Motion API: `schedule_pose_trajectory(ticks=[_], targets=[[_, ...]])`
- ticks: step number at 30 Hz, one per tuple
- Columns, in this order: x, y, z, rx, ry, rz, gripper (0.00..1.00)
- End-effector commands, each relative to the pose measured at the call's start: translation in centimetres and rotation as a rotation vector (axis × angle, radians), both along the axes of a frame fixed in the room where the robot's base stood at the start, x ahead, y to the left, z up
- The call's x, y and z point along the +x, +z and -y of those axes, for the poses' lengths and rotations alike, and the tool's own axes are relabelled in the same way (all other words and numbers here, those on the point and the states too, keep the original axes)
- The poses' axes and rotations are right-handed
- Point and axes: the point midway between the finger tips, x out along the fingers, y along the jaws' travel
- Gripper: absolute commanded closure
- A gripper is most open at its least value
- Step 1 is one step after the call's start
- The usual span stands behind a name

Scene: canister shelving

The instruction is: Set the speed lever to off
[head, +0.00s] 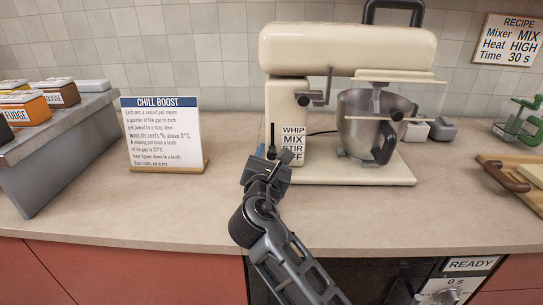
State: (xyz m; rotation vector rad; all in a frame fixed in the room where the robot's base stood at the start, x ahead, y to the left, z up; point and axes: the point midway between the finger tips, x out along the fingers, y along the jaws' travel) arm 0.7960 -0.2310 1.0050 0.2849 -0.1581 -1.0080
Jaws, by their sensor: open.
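The cream stand mixer (345,50) stands on the counter. A label on its column reads WHIP, MIX, STIR, OFF (293,141) from top to bottom, with OFF partly covered. A thin dark upright part (272,135) shows just left of the label; it may be the speed lever or its slot, and I cannot tell its setting. A dark grey knobbed lever (310,98) sits higher on the column. My gripper (266,163) is open in front of the column's lower left, close to the label's bottom end. Its fingertips overlap the column in the picture, so contact cannot be told.
A CHILL BOOST sign (161,130) stands left. A grey shelf (50,145) with canisters is at far left. A board (520,180) with a wooden-handled tool lies at right. The counter front is mostly clear.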

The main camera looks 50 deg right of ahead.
Motion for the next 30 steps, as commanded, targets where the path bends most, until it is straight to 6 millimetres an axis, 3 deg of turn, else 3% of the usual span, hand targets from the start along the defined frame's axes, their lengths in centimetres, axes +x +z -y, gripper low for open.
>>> schedule_pose_trajectory(ticks=[3,18,30], targets=[[0.0,0.0,-0.02,0.0,0.0,0.0,0.51],[-0.01,0.01,-0.05,0.0,0.001,0.0,0.99],[0.0,-0.21,-0.08,0.001,0.001,0.0,1.0]])
